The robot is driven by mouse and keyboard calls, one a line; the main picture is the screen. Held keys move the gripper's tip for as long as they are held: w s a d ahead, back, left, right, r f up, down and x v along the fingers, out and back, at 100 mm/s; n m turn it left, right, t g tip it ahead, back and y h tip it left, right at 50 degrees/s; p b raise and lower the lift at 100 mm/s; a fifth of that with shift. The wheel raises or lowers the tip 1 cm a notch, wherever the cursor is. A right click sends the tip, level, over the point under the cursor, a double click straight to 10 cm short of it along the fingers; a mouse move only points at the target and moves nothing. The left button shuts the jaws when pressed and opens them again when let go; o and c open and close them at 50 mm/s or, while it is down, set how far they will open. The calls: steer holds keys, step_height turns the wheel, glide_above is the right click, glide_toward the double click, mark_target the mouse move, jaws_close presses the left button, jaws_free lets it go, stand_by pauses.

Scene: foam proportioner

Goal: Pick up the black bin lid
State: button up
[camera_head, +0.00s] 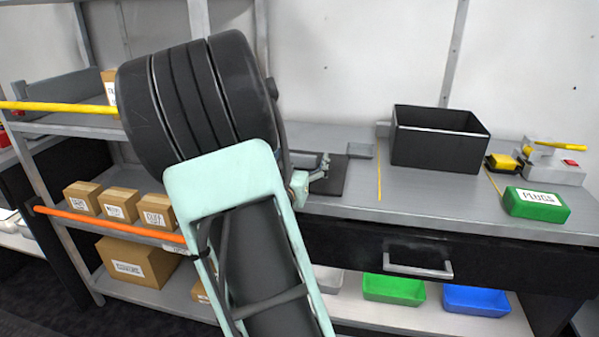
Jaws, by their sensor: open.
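A flat black panel (333,180), which looks like the bin lid, lies on the grey counter left of the black bin. My gripper (322,170) is in front of or over this panel and hides part of it. Its jaws are open, with nothing seen between them. I cannot tell whether the fingers touch the panel. The black bin (438,148) stands upright on the counter with its top open. My arm covers the counter's left end and the panel's left side.
The grey counter (420,203) carries a green box labelled PLUGS (536,204) and a grey-and-yellow device (555,165) at the right. A drawer with a handle (418,268) is below. Shelves with cardboard boxes (120,205) and an orange rail (105,224) stand at the left.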

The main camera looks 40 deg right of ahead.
steer(key=shift+c, duration=0.7)
steer(key=c, duration=1.2)
steer(key=shift+r, duration=0.1)
